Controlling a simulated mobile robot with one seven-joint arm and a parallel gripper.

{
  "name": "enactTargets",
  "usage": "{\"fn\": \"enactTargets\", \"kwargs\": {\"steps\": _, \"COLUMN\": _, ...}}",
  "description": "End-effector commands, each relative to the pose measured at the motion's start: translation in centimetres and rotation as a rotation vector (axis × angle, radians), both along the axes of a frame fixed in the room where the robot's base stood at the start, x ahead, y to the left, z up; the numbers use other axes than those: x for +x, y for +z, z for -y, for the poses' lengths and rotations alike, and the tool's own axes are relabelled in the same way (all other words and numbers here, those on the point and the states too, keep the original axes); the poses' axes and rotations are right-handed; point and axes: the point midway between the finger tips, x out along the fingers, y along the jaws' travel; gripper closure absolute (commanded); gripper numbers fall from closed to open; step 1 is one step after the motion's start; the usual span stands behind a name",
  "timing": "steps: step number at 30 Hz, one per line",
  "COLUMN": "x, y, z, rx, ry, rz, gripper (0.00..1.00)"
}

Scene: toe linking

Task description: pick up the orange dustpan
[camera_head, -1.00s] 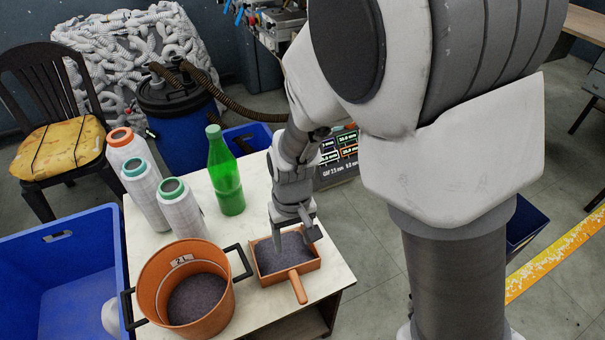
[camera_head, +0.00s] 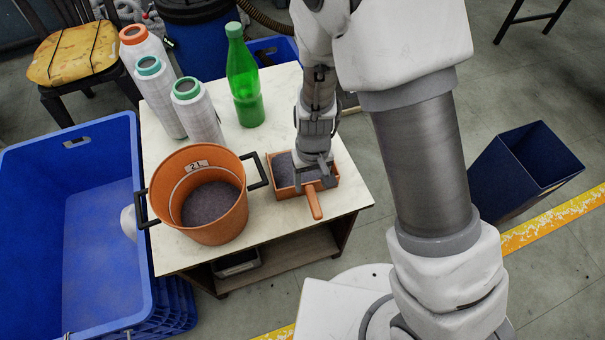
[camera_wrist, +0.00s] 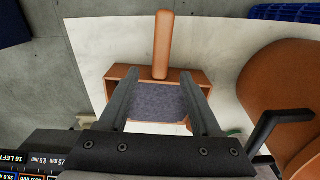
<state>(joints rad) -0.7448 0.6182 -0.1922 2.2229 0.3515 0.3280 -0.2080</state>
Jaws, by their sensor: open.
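The orange dustpan (camera_head: 283,168) lies on the white table (camera_head: 180,240), to the right of the orange pot. Grey granular material fills its pan, and its handle (camera_head: 314,203) points toward the table's front edge. My gripper (camera_head: 314,183) is low over the pan, pointing down, and partly hides it. In the wrist view the two fingers of my gripper (camera_wrist: 162,85) are spread apart over the pan, with the dustpan's handle (camera_wrist: 163,45) beyond the fingertips. The fingers are open and empty; whether they touch the pan cannot be told.
The orange pot (camera_head: 228,222), with grey contents, stands close on the left, its black handle (camera_head: 257,170) beside the pan. A green bottle (camera_head: 243,80) and several cone-topped spools (camera_head: 198,112) stand behind. A blue crate (camera_head: 70,225) is left; a dark blue bin (camera_head: 515,180) is right.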

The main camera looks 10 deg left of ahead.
Motion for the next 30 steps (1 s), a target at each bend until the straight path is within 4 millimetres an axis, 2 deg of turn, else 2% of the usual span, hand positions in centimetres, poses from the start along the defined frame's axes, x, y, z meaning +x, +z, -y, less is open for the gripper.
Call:
{"fn": "enactTargets", "kwargs": {"steps": 11, "x": -0.1, "y": -4.9, "z": 0.0, "rx": -0.001, "ry": 0.0, "rz": 0.0, "gripper": 0.35}}
{"fn": "enactTargets", "kwargs": {"steps": 19, "x": -0.1, "y": -5.0, "z": 0.0, "rx": 0.0, "ry": -0.001, "rz": 0.0, "gripper": 0.37}}
{"fn": "enactTargets", "kwargs": {"steps": 27, "x": -0.1, "y": -5.0, "z": 0.0, "rx": 0.0, "ry": 0.0, "rz": 0.0, "gripper": 0.85}}
{"fn": "enactTargets", "kwargs": {"steps": 30, "x": -0.1, "y": -5.0, "z": 0.0, "rx": 0.0, "ry": 0.0, "rz": 0.0, "gripper": 1.0}}
